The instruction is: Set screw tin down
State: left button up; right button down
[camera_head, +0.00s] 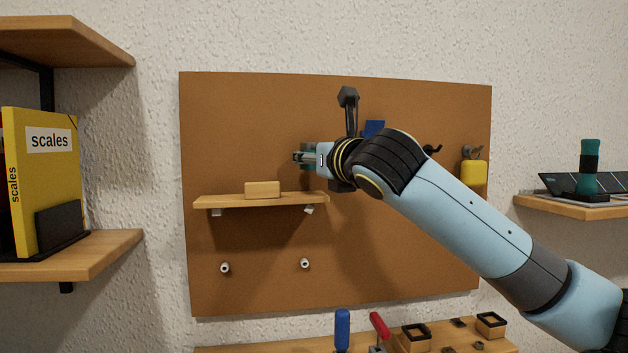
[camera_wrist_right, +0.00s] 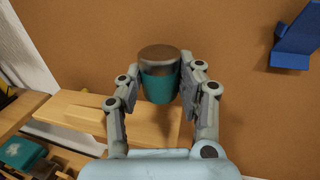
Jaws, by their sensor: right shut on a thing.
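The screw tin (camera_wrist_right: 158,88) is a small teal cylinder with a grey metal band and a brownish top, upright in the right wrist view. My right gripper (camera_head: 303,157) is shut on it, one finger on each side. In the head view the tin is mostly hidden by the gripper, with a little teal showing. The gripper holds it above the right end of the small wooden shelf (camera_head: 221,202) on the brown board, with a gap beneath. The shelf also shows in the right wrist view (camera_wrist_right: 150,130). My left gripper is not in view.
A pale wooden block (camera_head: 262,190) sits mid-shelf, left of the tin. A black hook-like tool (camera_head: 348,98) and a blue piece (camera_head: 374,128) are on the board (camera_head: 230,110). A yellow padlock (camera_head: 473,172) hangs at right. A bench (camera_head: 370,345) with tools lies below.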

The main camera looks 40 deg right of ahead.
jog(key=shift+f, duration=2)
jog(key=shift+f, duration=0.2)
jog(key=c, duration=0.9)
grip_release()
jog(key=shift+o, duration=0.2)
jog(key=shift+r, duration=0.15)
